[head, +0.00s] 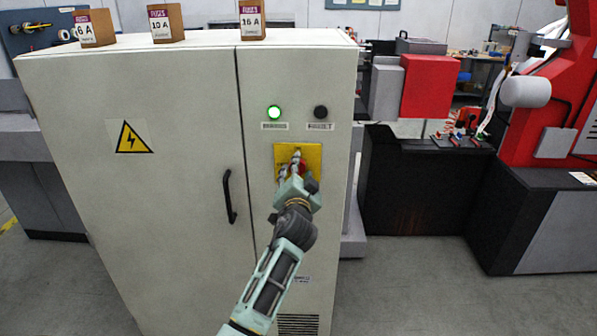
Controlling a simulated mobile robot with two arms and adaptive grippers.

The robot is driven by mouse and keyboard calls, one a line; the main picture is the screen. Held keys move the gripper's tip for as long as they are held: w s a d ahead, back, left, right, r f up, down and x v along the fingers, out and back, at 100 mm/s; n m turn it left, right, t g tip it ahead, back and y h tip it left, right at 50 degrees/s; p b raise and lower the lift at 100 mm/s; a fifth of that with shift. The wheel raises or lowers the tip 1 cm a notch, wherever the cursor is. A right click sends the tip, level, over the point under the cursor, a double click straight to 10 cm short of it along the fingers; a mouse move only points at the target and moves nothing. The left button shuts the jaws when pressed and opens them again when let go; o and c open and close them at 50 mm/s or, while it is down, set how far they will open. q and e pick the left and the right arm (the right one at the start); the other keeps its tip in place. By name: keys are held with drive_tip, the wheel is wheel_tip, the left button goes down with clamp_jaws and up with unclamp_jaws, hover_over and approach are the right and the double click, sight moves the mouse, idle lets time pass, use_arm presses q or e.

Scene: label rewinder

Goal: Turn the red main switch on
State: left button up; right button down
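The red main switch (303,166) sits on a yellow plate (313,153) on the right part of a light grey cabinet. Only a bit of red shows, so its angle cannot be read.
The cabinet (180,190) has a black door handle (229,196) and a warning sign (131,138). Boxes marked 6 A (95,28), 10 A (165,23) and 16 A (252,20) stand on top. A red and black machine (545,130) is at the right. Floor is clear in front.

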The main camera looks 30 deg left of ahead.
use_arm(q)
drive_tip(key=shift+o, duration=0.5)
drive_tip(key=shift+f, duration=0.15)
drive_tip(key=shift+s, duration=0.2)
drive_tip(key=v, duration=1.1)
drive_tip(key=shift+s+d, duration=0.25)
drive_tip(key=shift+d, duration=0.05)
drive_tip(key=shift+f, duration=0.1)
